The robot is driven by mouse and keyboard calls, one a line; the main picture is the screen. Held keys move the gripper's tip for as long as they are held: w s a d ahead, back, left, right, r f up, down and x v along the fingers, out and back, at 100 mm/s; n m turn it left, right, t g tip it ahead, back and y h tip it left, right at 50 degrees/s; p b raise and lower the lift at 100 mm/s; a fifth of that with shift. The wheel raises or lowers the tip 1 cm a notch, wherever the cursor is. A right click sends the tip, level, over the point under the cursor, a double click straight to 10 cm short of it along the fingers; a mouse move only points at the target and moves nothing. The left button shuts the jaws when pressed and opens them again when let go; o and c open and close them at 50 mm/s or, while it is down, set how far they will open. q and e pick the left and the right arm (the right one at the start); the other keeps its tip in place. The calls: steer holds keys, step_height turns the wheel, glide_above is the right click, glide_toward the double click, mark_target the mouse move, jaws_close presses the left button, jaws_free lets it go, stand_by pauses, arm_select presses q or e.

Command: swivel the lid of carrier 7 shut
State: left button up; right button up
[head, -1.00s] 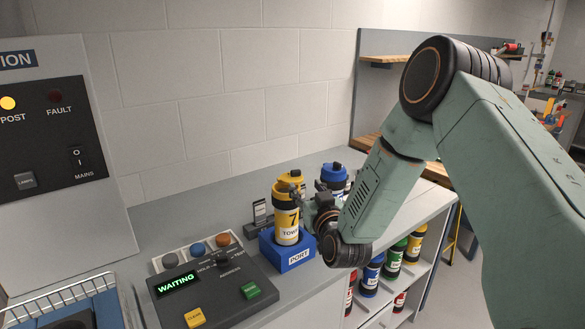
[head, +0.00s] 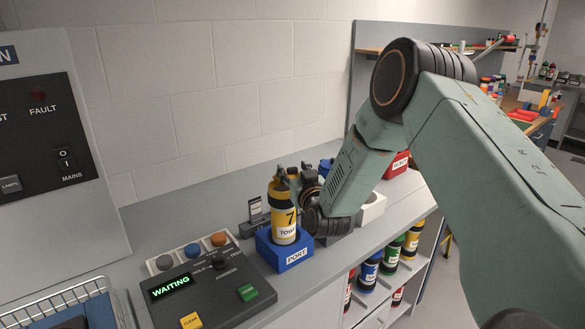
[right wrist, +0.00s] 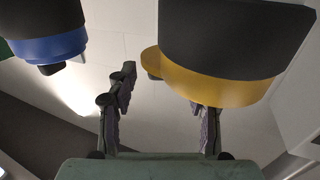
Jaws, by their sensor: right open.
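In the right wrist view the carrier (right wrist: 235,40) fills the upper right. A yellow part, seemingly the lid (right wrist: 151,62), sticks out on its left side. My right gripper's fingers (right wrist: 165,95) are spread below it, the right finger overlapping the yellow rim. Whether they touch is unclear. My left gripper is out of view.
A control panel (head: 215,283) showing "WAITING" lies left of the port. A blue-capped carrier (right wrist: 45,40) is near the gripper at upper left in the wrist view. A red box (head: 397,164) stands farther along the counter. Several carriers fill the shelf below (head: 390,255).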

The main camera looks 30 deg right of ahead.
steer(key=shift+w+d+f, duration=0.15)
steer(key=shift+w+d, duration=0.05)
steer(key=shift+w, duration=0.5)
steer(key=shift+a, duration=0.1)
steer(key=shift+s+a+r, duration=0.15)
steer(key=shift+s+r, duration=0.05)
steer(key=shift+r, duration=0.1)
steer(key=shift+c, duration=0.3)
steer(key=shift+w+d+f, duration=0.25)
steer(key=c, duration=0.5)
steer(key=shift+s+a+r, duration=0.1)
steer(key=shift+a+r, duration=0.05)
steer(key=shift+a, duration=0.05)
steer(key=c, duration=0.4)
jaws_close()
steer(key=shift+d, duration=0.1)
